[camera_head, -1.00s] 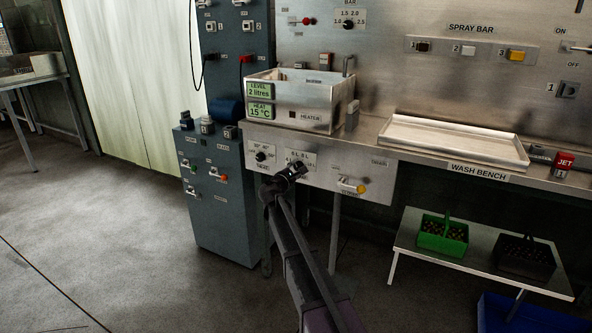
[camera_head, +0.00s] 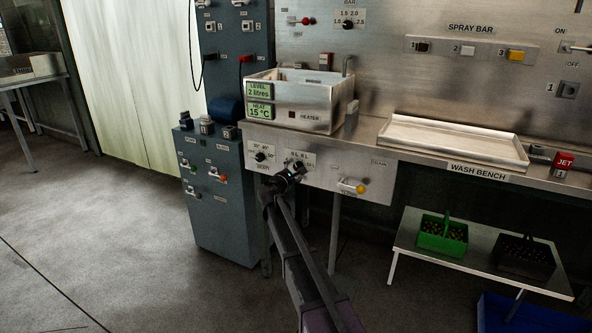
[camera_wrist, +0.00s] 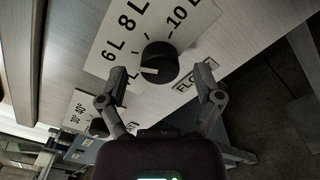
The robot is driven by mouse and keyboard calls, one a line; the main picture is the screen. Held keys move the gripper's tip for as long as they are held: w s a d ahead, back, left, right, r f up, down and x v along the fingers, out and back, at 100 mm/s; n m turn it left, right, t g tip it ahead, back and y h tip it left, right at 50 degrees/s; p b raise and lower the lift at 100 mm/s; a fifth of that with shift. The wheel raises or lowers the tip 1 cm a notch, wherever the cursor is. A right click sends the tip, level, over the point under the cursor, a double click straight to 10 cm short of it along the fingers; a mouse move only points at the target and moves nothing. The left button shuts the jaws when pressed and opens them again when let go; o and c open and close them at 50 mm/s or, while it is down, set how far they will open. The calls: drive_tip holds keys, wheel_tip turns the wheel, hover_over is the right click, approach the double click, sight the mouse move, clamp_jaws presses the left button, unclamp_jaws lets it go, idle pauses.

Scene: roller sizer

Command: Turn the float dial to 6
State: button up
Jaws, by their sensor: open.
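The float dial is a round black knob (camera_wrist: 160,56) with a white pointer mark, on a white scale plate (camera_wrist: 98,66). In the wrist view, 6 L, 8 L and 10 L are readable; a lower label is partly hidden by a finger. The pointer faces left in the picture, below the 6 L label. A FLOAT label (camera_wrist: 194,80) is partly covered by the right finger. My gripper (camera_wrist: 160,75) is open, one finger either side of the knob, with visible gaps. In the head view my gripper (camera_head: 291,174) is at the front panel and hides the knob.
A heat dial (camera_head: 260,156) is left of the scale, and a yellow-tipped drain lever (camera_head: 353,187) is to its right. The tank (camera_head: 312,118) above has displays reading 2 litres and 15 °C. A blue-grey cabinet (camera_head: 222,215) stands close on the left.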

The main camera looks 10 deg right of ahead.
drive_tip(key=v, duration=1.1)
drive_tip(key=shift+s+a, duration=0.15)
drive_tip(key=shift+s, duration=0.05)
drive_tip(key=s+d+f+m+g+y, duration=0.1)
drive_tip(key=s+d+f+m+g, duration=0.45)
drive_tip(key=s, duration=0.35)
drive_tip(key=s+d+f+m+g+y, duration=0.2)
drive_tip(key=s+d+f+m+g, duration=0.2)
drive_tip(key=s+d+f+m, duration=0.4)
drive_tip(key=s+a+f+m+g+y, duration=0.2)
drive_tip(key=s+a+f+m+y, duration=0.15)
drive_tip(key=s, duration=0.55)
drive_tip(key=s+a+f+m+g+y, duration=0.2)
drive_tip(key=s+g+y, duration=0.15)
drive_tip(key=s, duration=0.55)
wheel_tip(320, 180, up, 34)
drive_tip(key=p, duration=3.3)
drive_tip(key=shift+a+y+p, duration=0.15)
drive_tip(key=shift+y+p, duration=0.15)
